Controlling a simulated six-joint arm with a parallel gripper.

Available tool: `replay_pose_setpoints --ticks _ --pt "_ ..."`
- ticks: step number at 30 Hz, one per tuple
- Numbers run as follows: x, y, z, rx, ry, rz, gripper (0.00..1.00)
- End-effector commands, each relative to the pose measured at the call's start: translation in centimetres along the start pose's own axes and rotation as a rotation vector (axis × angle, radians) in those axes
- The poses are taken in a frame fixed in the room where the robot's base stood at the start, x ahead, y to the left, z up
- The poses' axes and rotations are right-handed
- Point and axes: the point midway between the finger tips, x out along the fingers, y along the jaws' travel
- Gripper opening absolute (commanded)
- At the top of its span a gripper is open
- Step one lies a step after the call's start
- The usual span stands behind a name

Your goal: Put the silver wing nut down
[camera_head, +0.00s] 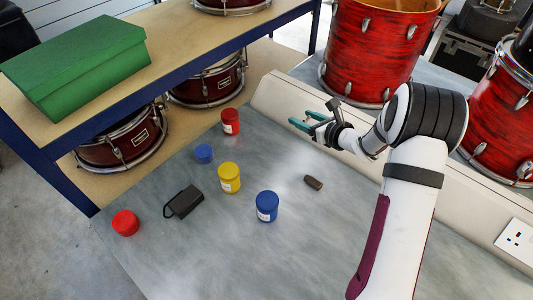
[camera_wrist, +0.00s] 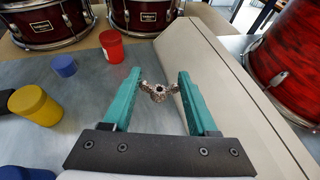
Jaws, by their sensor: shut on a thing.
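My gripper (camera_head: 306,120) is above the far part of the grey bench, near the pale raised ledge behind it. In the wrist view, a small silver wing nut (camera_wrist: 158,91) is held between the tips of the two teal fingers (camera_wrist: 157,90), with its wings reaching toward each finger. The wing nut is too small to make out clearly in the head view. The nut is held in the air, apart from the bench.
On the grey bench (camera_head: 230,260) stand a red jar (camera_head: 230,122), a yellow jar (camera_head: 229,179) and a blue jar (camera_head: 267,207). A blue lid (camera_head: 204,153), a red lid (camera_head: 125,223), a black box (camera_head: 184,202) and a dark brown piece (camera_head: 313,183) lie around them. The front is clear.

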Motion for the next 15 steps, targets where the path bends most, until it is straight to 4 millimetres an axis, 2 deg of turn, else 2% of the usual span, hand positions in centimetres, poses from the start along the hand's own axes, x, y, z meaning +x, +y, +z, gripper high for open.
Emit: replay_pose_setpoints --ticks 3,6,8,15 --pt "-0.8 0.8 -2.0 -0.071 0.000 0.174 0.06" --pt "-1.3 1.2 -3.4 -0.108 0.001 0.264 0.06" --pt "-0.8 1.8 -3.9 -0.117 0.000 0.289 0.06" --pt "6.0 6.3 -5.8 -0.121 0.001 0.299 0.06"
